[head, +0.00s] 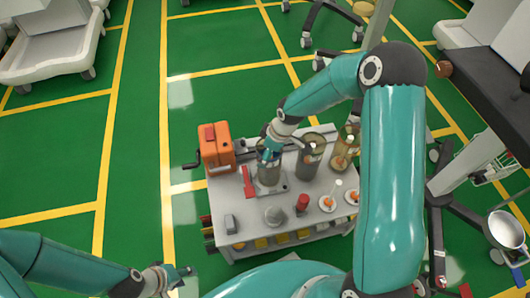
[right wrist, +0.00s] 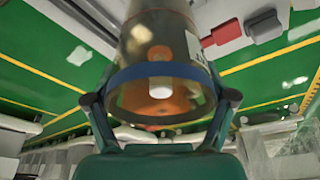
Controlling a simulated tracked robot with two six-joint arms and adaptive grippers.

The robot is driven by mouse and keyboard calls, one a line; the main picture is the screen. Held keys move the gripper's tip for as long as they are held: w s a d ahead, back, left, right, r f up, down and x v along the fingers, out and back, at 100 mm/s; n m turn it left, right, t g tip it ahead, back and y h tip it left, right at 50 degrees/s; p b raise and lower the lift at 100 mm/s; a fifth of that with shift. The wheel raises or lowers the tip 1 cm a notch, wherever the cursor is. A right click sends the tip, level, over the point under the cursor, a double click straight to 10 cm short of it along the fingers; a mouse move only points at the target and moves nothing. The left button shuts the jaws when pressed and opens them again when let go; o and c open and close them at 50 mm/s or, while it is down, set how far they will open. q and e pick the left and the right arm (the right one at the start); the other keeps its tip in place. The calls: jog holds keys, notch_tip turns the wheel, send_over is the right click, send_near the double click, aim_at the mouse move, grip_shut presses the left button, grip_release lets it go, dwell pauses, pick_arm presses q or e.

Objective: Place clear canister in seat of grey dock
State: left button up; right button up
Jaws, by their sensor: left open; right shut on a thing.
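The clear canister (head: 269,175) is upright at the grey dock (head: 285,189) on the cart. Whether its base rests in the seat or hangs just above it, I cannot tell. My right gripper (head: 270,153) is shut on the canister's upper part. In the right wrist view, the fingers of my right gripper (right wrist: 160,98) lie on both sides of the clear canister (right wrist: 158,40), at a blue band; orange shows within or through its wall. My left gripper (head: 168,279) is open and empty at the lower left, away from the cart.
An orange box (head: 216,148) with a crank stands at the cart's left. A grey canister (head: 310,160) and an amber one (head: 345,154) stand to the right. A red bottle (head: 302,203) and white dishes are near the front. Green floor is open to the left.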

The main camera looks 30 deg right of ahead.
jog(key=o, duration=1.7)
jog(key=shift+d+r, duration=0.1)
jog(key=shift+r, duration=0.4)
jog(key=p+v, duration=0.2)
jog(key=v, duration=0.9)
jog(key=shift+s, duration=0.15)
